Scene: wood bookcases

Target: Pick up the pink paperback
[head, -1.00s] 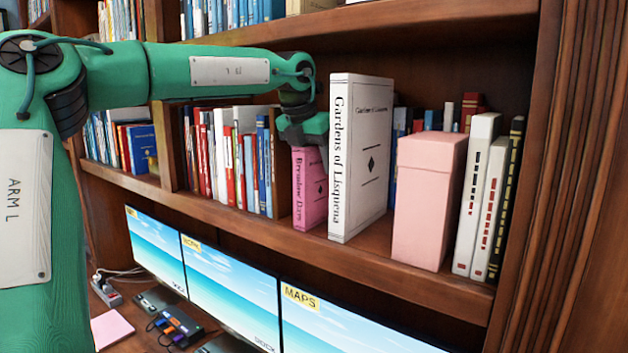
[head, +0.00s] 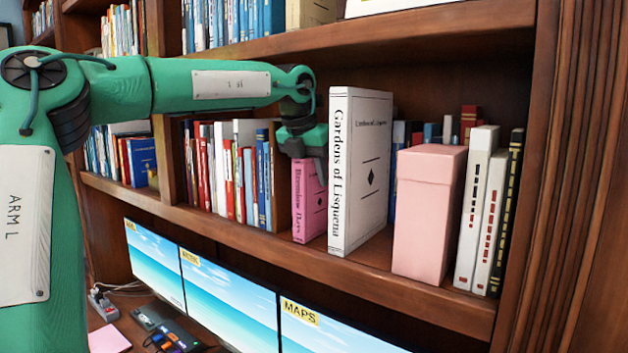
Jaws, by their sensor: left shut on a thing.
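The pink paperback (head: 309,205) stands upright on the middle shelf, with dark lettering on its spine and a dark diamond on its cover. The tall white book "Gardens of Lisquena" (head: 361,175) stands just right of it and hides part of its cover. My left gripper (head: 308,150) comes in from the left and is shut on the top of the pink paperback. The fingertips are partly hidden behind the paperback and the white book. My right gripper is not in view.
A pink box (head: 426,215) stands right of the white book, with white books (head: 474,205) and a black book beyond it. A wooden divider and a row of books (head: 230,170) are to the left. The upper shelf (head: 400,33) runs above my arm. Monitors (head: 228,290) stand below.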

